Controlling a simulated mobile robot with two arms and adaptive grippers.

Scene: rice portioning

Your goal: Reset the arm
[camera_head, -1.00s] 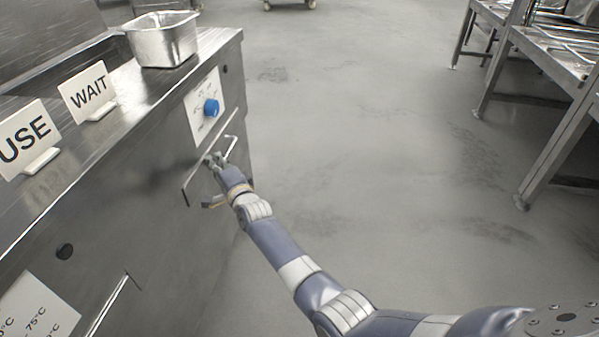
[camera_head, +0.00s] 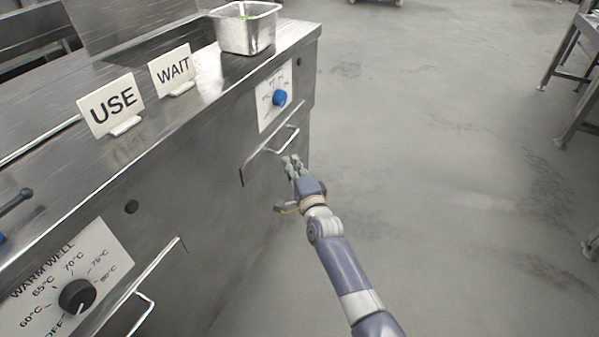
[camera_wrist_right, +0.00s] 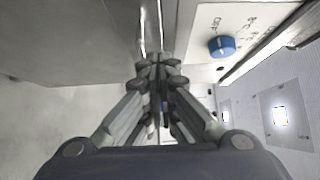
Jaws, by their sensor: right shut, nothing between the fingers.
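My right gripper (camera_head: 291,162) is shut and empty. It is in front of the steel counter's side, just below the bar handle (camera_head: 272,148) of a drawer or door, and appears slightly apart from it. In the right wrist view its fingers (camera_wrist_right: 157,66) are closed together, pointing at the steel front, with the blue knob (camera_wrist_right: 221,46) to the upper right. The right arm stretches from the bottom of the head view. My left gripper is not in view.
The counter (camera_head: 190,125) carries a USE sign (camera_head: 112,104), a WAIT sign (camera_head: 172,70) and a steel pan (camera_head: 247,32). The blue knob (camera_head: 279,97) and a black warm-well dial (camera_head: 77,296) are on its front. Open floor (camera_head: 430,150) lies to the right, with a steel table (camera_head: 585,60) beyond.

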